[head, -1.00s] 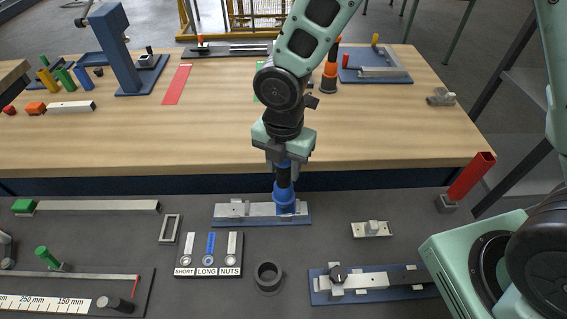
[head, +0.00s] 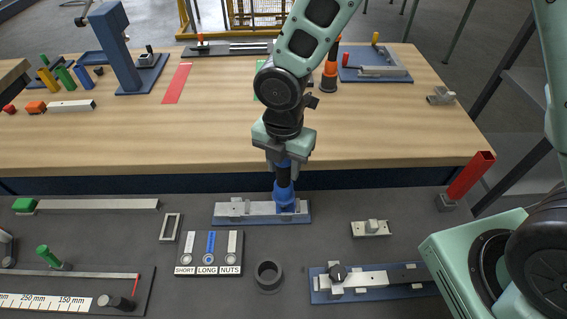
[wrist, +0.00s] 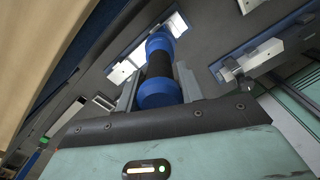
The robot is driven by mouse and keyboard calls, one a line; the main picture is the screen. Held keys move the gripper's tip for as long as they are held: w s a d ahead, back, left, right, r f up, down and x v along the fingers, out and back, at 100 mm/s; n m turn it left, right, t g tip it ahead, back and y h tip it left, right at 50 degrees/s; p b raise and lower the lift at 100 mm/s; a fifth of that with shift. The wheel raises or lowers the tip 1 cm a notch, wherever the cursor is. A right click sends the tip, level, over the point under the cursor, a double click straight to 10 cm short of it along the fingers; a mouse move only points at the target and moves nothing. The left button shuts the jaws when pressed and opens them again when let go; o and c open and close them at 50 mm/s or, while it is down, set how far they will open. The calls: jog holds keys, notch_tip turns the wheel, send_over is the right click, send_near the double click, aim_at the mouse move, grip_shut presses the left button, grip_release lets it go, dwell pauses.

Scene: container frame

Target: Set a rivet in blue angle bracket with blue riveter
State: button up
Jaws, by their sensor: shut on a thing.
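My gripper (head: 284,160) is shut on the blue riveter (head: 284,189), a blue tool with a black middle band. It stands upright, its lower end down at the blue angle bracket (head: 287,207) on a fixture with a blue base plate (head: 262,221) and a grey bar. In the wrist view the riveter (wrist: 158,88) sits between the two fingers, and its far end covers part of the fixture. Whether the nose touches the bracket, and the rivet and hole there, are hidden.
A tray (head: 208,267) marked SHORT, LONG and NUTS is front left of the fixture. A dark ring (head: 268,275), a small metal bracket (head: 370,229) and a second blue-based fixture (head: 370,283) are to its front and right. The wooden bench (head: 180,135) is behind.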

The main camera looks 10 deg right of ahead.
jog(key=shift+r+p, duration=3)
jog(key=shift+r, duration=0.4)
jog(key=shift+f, duration=0.1)
